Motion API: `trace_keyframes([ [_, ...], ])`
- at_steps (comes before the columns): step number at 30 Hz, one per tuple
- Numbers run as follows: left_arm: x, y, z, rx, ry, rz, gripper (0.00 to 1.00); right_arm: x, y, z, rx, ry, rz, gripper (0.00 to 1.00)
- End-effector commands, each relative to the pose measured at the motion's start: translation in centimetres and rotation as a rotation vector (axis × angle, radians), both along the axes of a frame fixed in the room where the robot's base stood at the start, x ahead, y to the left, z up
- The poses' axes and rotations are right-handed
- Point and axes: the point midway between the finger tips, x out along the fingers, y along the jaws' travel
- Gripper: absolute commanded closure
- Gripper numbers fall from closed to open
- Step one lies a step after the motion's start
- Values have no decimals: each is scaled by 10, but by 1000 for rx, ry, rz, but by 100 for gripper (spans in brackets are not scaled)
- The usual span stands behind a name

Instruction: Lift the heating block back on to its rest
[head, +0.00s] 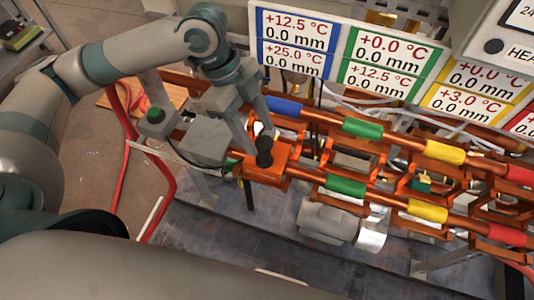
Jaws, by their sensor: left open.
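An orange block (262,174) with an upright black handle (264,152) sits at the left end of the front copper pipe; it looks like the heating block. My left gripper (255,137) reaches down from the upper left, fingers apart, with its tips close to the top of the handle. I cannot tell whether a finger touches the handle. My right gripper is out of view.
Two copper pipes with coloured bands, such as a green one (346,186), run right on orange brackets. Temperature signs (297,42) stand behind. A grey cylinder (328,220) lies below the pipes.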

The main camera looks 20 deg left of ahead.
Motion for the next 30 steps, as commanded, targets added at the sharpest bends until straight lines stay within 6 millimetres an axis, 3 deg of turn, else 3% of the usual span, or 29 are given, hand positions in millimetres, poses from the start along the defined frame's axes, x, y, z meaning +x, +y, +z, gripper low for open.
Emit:
trace_keyframes([
  [6,-7,-10,-19,0,4,-1,50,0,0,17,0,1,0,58],
  [12,-7,-17,-39,0,1,0,50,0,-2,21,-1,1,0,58],
  [27,-7,-18,-41,1,-1,-1,50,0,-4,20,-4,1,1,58],
  [30,-7,-18,-41,1,-1,-1,72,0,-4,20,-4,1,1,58],
])
